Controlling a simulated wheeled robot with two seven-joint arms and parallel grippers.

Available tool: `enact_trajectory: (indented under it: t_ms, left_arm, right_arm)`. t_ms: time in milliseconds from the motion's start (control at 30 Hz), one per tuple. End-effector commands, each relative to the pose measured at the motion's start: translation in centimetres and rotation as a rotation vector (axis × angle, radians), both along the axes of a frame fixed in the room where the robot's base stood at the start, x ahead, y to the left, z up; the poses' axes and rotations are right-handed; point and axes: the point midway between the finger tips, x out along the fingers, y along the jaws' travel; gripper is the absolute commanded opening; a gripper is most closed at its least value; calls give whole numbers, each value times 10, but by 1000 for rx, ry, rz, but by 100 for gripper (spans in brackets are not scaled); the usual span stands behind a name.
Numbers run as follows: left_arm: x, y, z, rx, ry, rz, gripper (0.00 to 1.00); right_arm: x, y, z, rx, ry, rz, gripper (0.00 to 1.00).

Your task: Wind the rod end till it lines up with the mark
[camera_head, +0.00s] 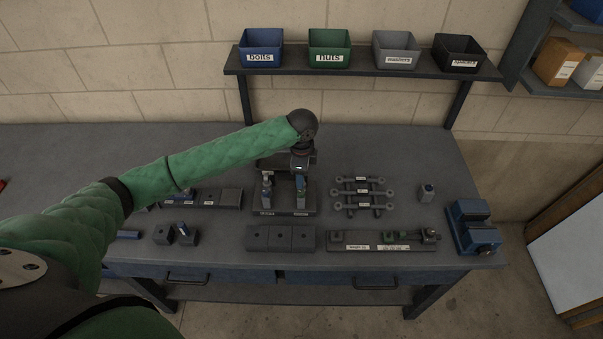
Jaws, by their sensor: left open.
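My left gripper (300,172) reaches in over the middle of the bench, above a dark stand (283,212) with two upright pieces. It is open; its fingertips are small and partly hidden against the stand, so I cannot tell whether they touch anything. To the right, a rack (363,208) holds several grey rods (363,192) with round ends. The mark is too small to make out. My right gripper is not in view.
Dark blocks (281,238) lie at the front edge. Blue, green, grey and black bins sit on the shelf (360,68) behind. Bare bench (400,150) shows at back right.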

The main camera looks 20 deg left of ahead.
Motion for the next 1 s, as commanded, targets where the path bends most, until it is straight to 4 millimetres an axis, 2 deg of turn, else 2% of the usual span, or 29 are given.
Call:
enact_trajectory:
  t_ms: [167, 400, 600, 1000]
  left_arm:
    - [1, 0, 11, -2, -2, 0, 51]
    - [1, 0, 49, 0, -4, -1, 51]
    - [1, 0, 71, -1, -1, 0, 51]
    - [1, 0, 77, 0, 1, 0, 51]
  right_arm:
    - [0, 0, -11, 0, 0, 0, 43]
    - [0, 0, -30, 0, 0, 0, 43]
    - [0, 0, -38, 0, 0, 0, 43]
    - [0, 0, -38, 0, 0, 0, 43]
